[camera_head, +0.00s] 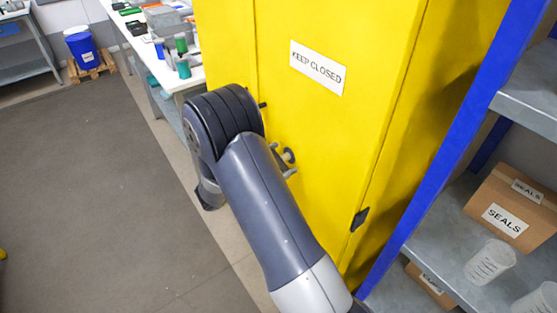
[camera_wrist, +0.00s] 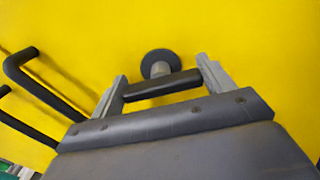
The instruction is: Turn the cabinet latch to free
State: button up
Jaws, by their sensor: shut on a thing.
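The yellow cabinet (camera_head: 300,120) stands in front of me, with a "KEEP CLOSED" label (camera_head: 317,68) on its door. In the wrist view, the latch is a dark bar (camera_wrist: 162,84) on a short grey stem with a round dark base (camera_wrist: 160,61) against the yellow door. The bar lies nearly level, its right end slightly higher. My gripper (camera_wrist: 162,82) has a finger at each end of the bar and is shut on it. In the head view, my arm hides most of the gripper; the round latch base (camera_head: 289,156) shows just right of the arm.
Black bar handles (camera_wrist: 45,98) stick out from the cabinet left of the gripper in the wrist view. A blue-framed shelf (camera_head: 440,170) with "SEALS" boxes (camera_head: 508,215) stands close at the right. A white workbench (camera_head: 190,78) is behind at the left. Open floor (camera_head: 90,190) lies left.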

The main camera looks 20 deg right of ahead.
jog(key=n+p, duration=0.1)
jog(key=n, duration=0.2)
jog(key=shift+n, duration=0.3)
jog(key=o, duration=1)
jog(key=shift+a, duration=0.1)
jog(key=a+b, duration=0.1)
jog(key=a, duration=0.2)
jog(key=s+a+b, duration=0.1)
jog(key=a, duration=0.3)
jog(key=s+a+b, duration=0.1)
jog(key=a, duration=0.2)
jog(key=shift+a, duration=0.25)
jog(key=shift+d, duration=0.1)
